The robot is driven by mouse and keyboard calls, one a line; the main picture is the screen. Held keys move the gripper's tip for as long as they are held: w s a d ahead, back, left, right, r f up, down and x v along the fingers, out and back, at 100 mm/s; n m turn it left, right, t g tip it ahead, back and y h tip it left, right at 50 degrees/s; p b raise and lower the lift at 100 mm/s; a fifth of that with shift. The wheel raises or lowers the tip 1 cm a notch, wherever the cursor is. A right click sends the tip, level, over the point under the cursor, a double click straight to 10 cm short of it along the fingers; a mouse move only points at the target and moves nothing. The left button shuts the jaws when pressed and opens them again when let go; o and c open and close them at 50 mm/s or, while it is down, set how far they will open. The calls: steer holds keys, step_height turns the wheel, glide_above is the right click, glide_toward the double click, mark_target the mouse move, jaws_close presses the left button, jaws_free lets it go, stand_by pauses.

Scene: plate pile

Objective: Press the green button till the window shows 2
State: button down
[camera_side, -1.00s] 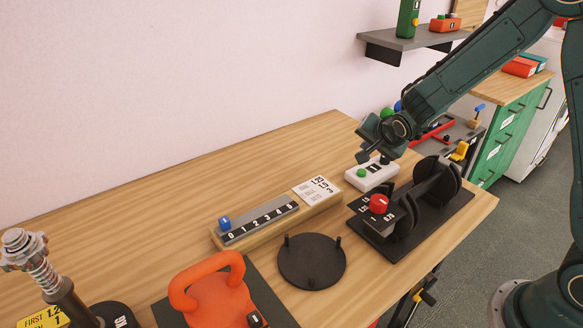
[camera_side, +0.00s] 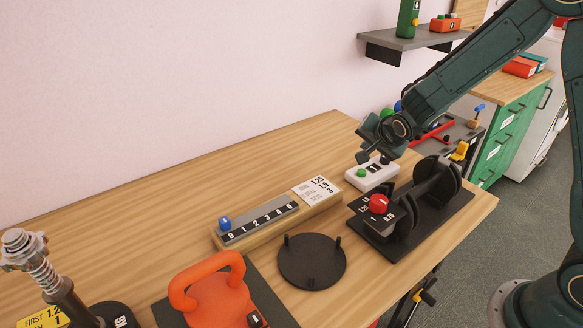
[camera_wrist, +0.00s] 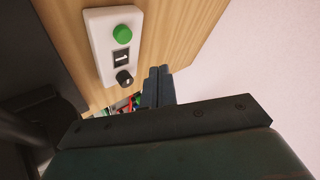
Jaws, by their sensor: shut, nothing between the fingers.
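A white button box (camera_side: 378,183) lies on the wooden table, beside the black weight stand. It has a green button (camera_side: 361,173), a small window (camera_side: 374,168) and a black knob (camera_side: 385,161). In the wrist view the box (camera_wrist: 101,42) shows the green button (camera_wrist: 122,34), the window (camera_wrist: 121,58) reading what looks like 1, and the black knob (camera_wrist: 124,77). My gripper (camera_side: 363,157) hangs just above and behind the box, apart from the green button. Its fingers (camera_wrist: 158,85) are together and empty in the wrist view.
A black weight stand with a red knob (camera_side: 379,204) is close to the box's front right. A number rail with a blue slider (camera_side: 225,223), a black round plate (camera_side: 312,262) and an orange kettlebell (camera_side: 218,300) stand leftward. The table behind the rail is clear.

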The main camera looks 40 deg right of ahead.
mark_target(363, 174)
steer(key=shift+r, duration=0.1)
step_height(363, 174, up, 4)
steer(key=shift+f, duration=0.15)
stand_by(0.4)
steer(key=shift+f, duration=0.15)
steer(key=shift+f, duration=4.3)
steer(key=shift+f, duration=0.9)
stand_by(0.4)
steer(key=shift+r, duration=0.9)
steer(key=shift+r, duration=0.1)
